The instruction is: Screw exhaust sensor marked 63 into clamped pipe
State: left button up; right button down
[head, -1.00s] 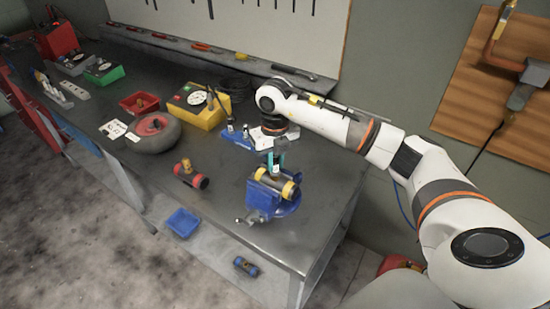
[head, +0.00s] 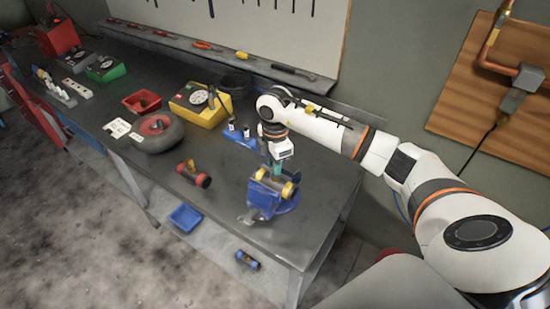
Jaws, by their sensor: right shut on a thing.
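A short pipe with yellow ends (head: 289,189) is clamped in the blue vise (head: 262,203) at the bench's front right. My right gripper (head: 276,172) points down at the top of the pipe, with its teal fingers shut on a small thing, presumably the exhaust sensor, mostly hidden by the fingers. Whether it touches the pipe, and any number on it, cannot be made out. A blue rack (head: 236,139) with small upright parts stands behind, partly hidden by my wrist. My left gripper is out of view.
A red-ended pipe piece (head: 194,174) lies left of the vise. Further left are a round grey and red wheel-like part (head: 158,134), a yellow box (head: 196,108) and a red tray (head: 142,103). A blue bin (head: 185,218) and a blue-ended piece (head: 247,260) lie below, on the lower shelf.

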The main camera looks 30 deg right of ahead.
jog(key=shift+r+m, duration=0.15)
jog(key=shift+m, duration=0.35)
jog(key=c, duration=1.2)
grip_release()
jog(key=shift+c, duration=0.2)
jog(key=shift+r+b, duration=0.4)
notch_tip(320, 180, up, 10)
jog(key=b, duration=0.3)
jog(key=shift+r, duration=0.55)
